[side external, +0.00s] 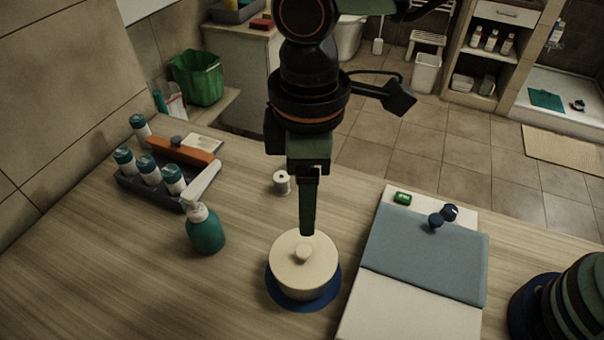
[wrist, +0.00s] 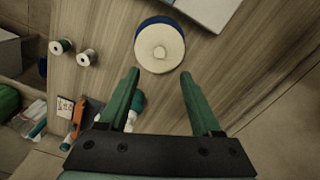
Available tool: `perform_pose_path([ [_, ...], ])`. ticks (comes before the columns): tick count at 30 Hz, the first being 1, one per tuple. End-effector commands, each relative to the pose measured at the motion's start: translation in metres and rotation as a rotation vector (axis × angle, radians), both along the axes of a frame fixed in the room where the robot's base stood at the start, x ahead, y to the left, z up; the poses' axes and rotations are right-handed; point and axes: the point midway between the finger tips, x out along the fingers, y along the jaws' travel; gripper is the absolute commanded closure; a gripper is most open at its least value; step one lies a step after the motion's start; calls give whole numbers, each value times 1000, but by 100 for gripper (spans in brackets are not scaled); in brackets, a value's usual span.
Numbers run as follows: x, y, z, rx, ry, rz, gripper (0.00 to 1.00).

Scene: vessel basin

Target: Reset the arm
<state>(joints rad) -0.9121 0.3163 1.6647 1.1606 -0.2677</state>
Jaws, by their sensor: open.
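My gripper (side external: 307,205) points down over the wooden counter, just above and behind a cream lidded pot (side external: 303,268). In the wrist view my gripper (wrist: 158,75) shows two green fingers spread apart with nothing between them. The pot (wrist: 160,50) is beyond the fingertips there, with its round lid knob facing the camera. The pot stands upright with its lid on, on a dark blue round mat (side external: 309,303). From the side, the fingers overlap in line, and I cannot tell the exact gap above the lid.
A teal pump bottle (side external: 205,232) and a dark rack of white bottles (side external: 150,187) stand left. A white spool (side external: 281,182) is behind the pot. A white board (side external: 400,313) with a grey-blue cloth (side external: 425,252) lies right. Bare counter lies at front left.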

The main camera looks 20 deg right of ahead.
Motion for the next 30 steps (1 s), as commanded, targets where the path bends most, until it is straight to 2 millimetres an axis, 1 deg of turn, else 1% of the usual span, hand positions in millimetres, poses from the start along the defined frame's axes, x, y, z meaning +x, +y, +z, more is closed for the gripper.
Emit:
perform_pose_path([
  [3,1,-1,0,2,-1,-3,35],
  [5,4,-5,3,7,-5,-18,35],
  [8,16,-25,13,28,-22,-82,35],
  [11,33,-59,27,63,-55,-195,35],
  [13,43,-90,38,91,-83,-291,35],
  [14,47,-103,42,104,-97,-332,35],
  [15,51,-120,47,118,-113,-386,35],
  [17,55,-146,53,141,-141,-467,35],
  [18,57,-163,57,154,-160,-522,35],
  [20,57,-189,61,174,-190,-602,35],
  [21,57,-205,63,187,-209,-656,35],
  [23,55,-229,66,205,-242,-735,35],
  [24,52,-244,67,218,-263,-788,35],
  [27,44,-279,68,245,-318,-914,35],
  [30,36,-307,66,266,-366,-1018,35],
])
